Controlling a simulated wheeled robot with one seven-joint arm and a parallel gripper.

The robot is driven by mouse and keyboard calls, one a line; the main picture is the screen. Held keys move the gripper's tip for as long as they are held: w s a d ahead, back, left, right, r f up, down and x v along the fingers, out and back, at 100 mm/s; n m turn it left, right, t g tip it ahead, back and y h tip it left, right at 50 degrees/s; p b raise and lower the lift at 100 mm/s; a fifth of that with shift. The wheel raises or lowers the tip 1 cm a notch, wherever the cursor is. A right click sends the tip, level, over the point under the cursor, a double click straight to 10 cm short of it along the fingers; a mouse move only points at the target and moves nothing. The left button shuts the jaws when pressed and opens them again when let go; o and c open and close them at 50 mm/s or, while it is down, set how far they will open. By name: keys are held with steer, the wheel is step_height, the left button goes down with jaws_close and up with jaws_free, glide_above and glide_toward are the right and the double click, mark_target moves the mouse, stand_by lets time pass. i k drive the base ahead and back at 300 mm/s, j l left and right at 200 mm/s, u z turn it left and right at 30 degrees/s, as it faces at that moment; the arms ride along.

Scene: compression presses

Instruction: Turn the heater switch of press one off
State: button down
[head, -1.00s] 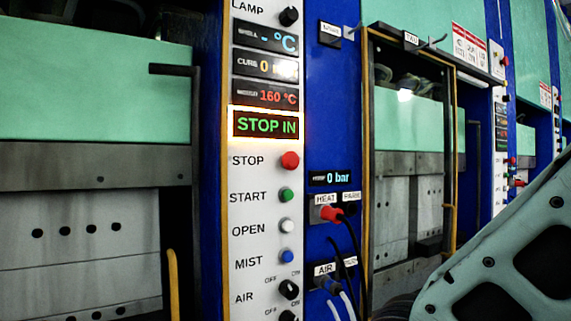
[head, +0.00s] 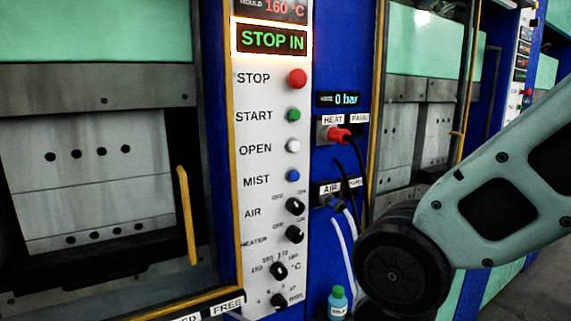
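The heater switch (head: 295,234) is a black rotary knob in the head view, on the white control panel (head: 262,205) of a press. The label HEATER stands to its left, with small position marks above it. Which way its pointer faces is too small to tell for certain. The similar AIR switch (head: 295,206) sits just above it. Nothing covers the heater switch. My arm shows at the right, apart from the panel. My gripper is outside the picture.
Red, green, white and blue buttons (head: 292,115) line the panel above. More knobs (head: 278,270) sit below the heater switch. A red HEAT plug (head: 338,134) and hoses stick out to the right. A small bottle (head: 337,301) stands at the bottom. A yellow handle (head: 186,215) is at left.

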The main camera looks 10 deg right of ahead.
mark_target(294, 234)
steer(key=k+j+z, duration=0.1)
steer(key=z, duration=0.25)
steer(key=k+z, duration=0.1)
steer(key=z, duration=0.25)
steer(key=k+z, duration=0.1)
steer(key=z, duration=0.25)
